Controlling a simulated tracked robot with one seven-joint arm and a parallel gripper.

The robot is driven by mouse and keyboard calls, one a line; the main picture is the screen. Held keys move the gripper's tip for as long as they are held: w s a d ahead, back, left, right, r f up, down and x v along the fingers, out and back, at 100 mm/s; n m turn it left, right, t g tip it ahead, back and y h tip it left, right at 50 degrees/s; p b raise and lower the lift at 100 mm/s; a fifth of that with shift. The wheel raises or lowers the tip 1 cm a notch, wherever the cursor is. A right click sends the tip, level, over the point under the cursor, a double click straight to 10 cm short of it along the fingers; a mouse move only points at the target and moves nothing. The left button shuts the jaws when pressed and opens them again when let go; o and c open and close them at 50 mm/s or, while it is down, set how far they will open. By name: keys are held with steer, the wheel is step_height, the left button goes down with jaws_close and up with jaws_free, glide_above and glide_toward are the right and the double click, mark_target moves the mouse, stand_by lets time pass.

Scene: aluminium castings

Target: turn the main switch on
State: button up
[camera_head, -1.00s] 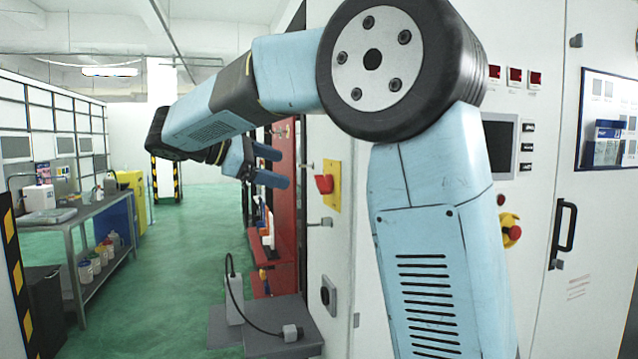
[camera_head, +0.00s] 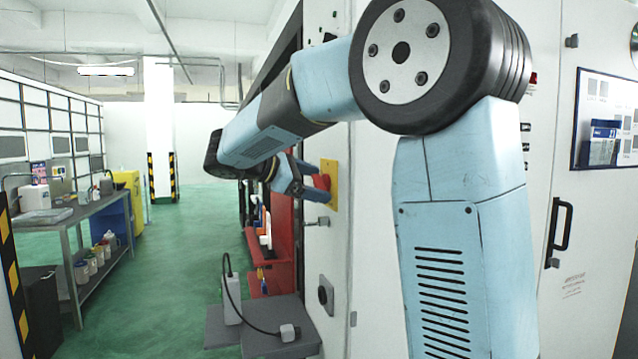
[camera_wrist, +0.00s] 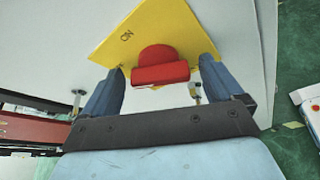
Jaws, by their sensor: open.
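The main switch is a red handle (camera_head: 321,182) on a yellow plate (camera_head: 331,172), fixed to the side of the white cabinet. In the wrist view the red handle (camera_wrist: 160,66) stands out from the yellow plate (camera_wrist: 185,27), which carries the letters "ON" near its upper left. My gripper (camera_head: 316,182) is open at the switch, its blue fingers on either side of the handle. In the wrist view my gripper (camera_wrist: 158,75) has one finger left and one right of the handle, with gaps visible. The fingertips reach close to the plate; whether they touch it I cannot tell.
A latch (camera_head: 316,222) sticks out of the cabinet below the switch. A grey step or box (camera_head: 285,325) with a cable stands on the floor below. A workbench (camera_head: 70,215) is at the left. The green floor between is clear.

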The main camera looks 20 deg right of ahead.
steer(key=c, duration=1)
steer(key=shift+d, duration=0.35)
steer(key=shift+c, duration=0.2)
steer(key=shift+a, duration=0.2)
steer(key=m+t, duration=0.1)
steer(key=m, duration=0.1)
steer(key=m+t+h, duration=0.1)
steer(key=m, duration=0.1)
steer(key=shift+s+a+f, duration=0.15)
steer(key=shift+a, duration=0.05)
steer(key=m, duration=0.1)
steer(key=m+t+h, duration=0.1)
steer(key=m, duration=0.1)
steer(key=m+t, duration=0.1)
steer(key=m, duration=0.1)
steer(key=shift+f+h, duration=0.3)
steer(key=shift+s+f+m, duration=0.1)
steer(key=shift+m, duration=0.2)
